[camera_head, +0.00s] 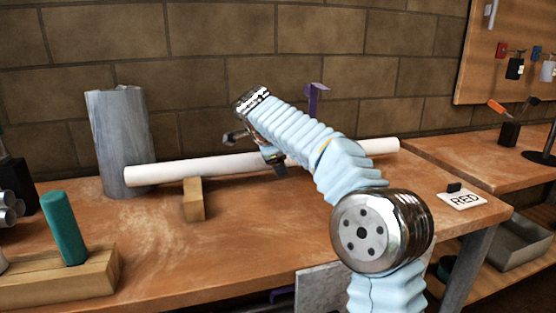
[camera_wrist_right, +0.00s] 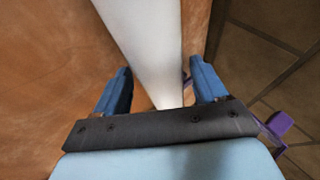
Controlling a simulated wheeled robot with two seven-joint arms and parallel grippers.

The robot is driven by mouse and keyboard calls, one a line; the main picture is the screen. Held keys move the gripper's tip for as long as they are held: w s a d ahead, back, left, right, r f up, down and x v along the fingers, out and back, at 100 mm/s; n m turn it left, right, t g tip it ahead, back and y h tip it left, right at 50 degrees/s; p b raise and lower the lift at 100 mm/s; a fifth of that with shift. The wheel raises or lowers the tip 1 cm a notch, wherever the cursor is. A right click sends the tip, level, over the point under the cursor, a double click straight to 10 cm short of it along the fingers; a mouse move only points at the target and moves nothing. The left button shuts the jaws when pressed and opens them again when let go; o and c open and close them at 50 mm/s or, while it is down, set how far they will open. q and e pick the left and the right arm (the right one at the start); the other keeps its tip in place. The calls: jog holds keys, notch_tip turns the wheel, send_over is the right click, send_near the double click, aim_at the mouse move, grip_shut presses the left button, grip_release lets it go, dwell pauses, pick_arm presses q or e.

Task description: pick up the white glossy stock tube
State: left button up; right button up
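The white glossy stock tube (camera_head: 205,168) lies lengthwise across the workbench in the head view. It rests near its left end on a small wooden block (camera_head: 194,199). My right arm crosses in front of its middle and hides part of it. My right gripper (camera_head: 275,162) is at the tube's middle, mostly hidden by the wrist. In the right wrist view, its two blue fingers (camera_wrist_right: 162,80) stand apart on either side of the white tube (camera_wrist_right: 148,40). A gap shows on the left, and the right finger is very close to the tube. My left gripper is not in view.
A grey cylinder (camera_head: 121,145) stands behind the tube's left end. A purple upright piece (camera_head: 312,98) rises behind my right arm. A green peg (camera_head: 64,228) stands in a wooden block at front left. The bench's front middle is clear.

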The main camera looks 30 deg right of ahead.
jog(key=c, duration=1.2)
grip_shut()
jog(key=shift+r, duration=0.15)
